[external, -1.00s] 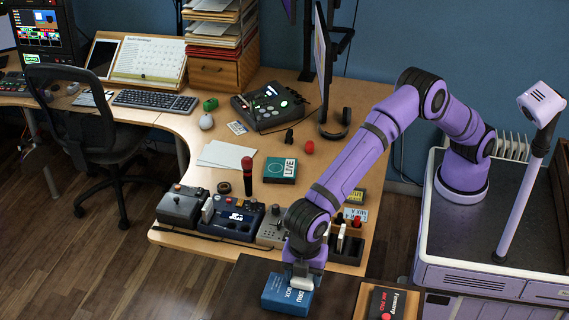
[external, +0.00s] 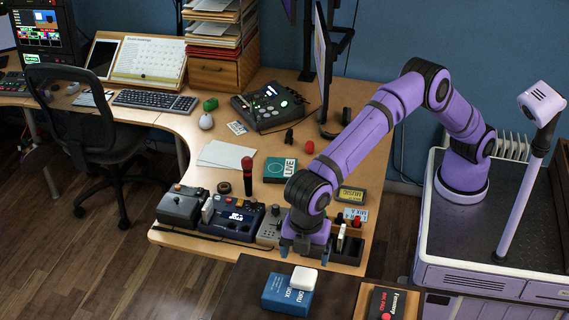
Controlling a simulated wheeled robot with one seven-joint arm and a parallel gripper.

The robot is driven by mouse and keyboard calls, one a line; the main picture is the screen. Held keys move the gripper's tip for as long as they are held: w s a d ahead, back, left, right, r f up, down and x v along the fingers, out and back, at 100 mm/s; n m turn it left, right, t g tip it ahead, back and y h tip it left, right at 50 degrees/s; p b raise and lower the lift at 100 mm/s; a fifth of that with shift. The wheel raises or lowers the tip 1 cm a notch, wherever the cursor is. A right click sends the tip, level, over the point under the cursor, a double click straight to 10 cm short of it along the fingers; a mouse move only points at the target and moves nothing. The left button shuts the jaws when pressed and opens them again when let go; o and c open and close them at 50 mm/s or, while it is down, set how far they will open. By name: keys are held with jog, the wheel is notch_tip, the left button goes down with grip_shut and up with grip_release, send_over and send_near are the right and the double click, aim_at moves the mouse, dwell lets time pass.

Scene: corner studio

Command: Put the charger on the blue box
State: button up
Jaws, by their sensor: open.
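The blue box (external: 285,297) lies on the dark surface at the bottom centre, with white lettering on its side. A small white block, which looks like the charger (external: 303,278), rests on top of it, towards its upper right. My gripper (external: 303,255) points down above and behind the box, near the front edge of the desk. Its fingers are apart and empty, clear of the white block.
The wooden desk (external: 222,172) behind holds pedals (external: 238,217), a red microphone (external: 248,177), a teal box (external: 280,170) and a dark holder (external: 347,245) close to my gripper. A small tray (external: 362,304) with a red-and-black box (external: 382,303) stands right of the blue box.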

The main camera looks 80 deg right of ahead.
aim_at(304, 274)
jog(key=shift+r, duration=2.15)
jog(key=w+d+r+m+t, duration=0.1)
jog(key=w+d+r+m, duration=0.15)
jog(key=d+r, duration=0.4)
jog(key=w+d+r+m, duration=0.1)
jog(key=w+d+r, duration=0.2)
jog(key=d, duration=0.6)
jog(key=s+d+r+m+t+y, duration=0.1)
jog(key=d+r+m, duration=0.15)
jog(key=d, duration=0.85)
jog(key=s+d+r+m, duration=0.2)
jog(key=d+r, duration=0.1)
jog(key=d, duration=0.7)
jog(key=s+d+m+t, duration=0.1)
jog(key=s+d+m, duration=0.25)
jog(key=d, duration=0.55)
jog(key=s+d+m+t, duration=0.1)
jog(key=s+d+m, duration=0.1)
jog(key=s+d, duration=0.45)
jog(key=s+d+f+m, duration=0.2)
jog(key=s+d+f, duration=0.2)
jog(key=s+d, duration=0.1)
jog(key=s+d+f+m+t+h, duration=0.1)
jog(key=s+d+f+m, duration=0.1)
jog(key=s+d, duration=0.4)
jog(key=shift+s+d+f, duration=0.2)
jog(key=shift+s+f, duration=0.35)
jog(key=shift+f, duration=0.35)
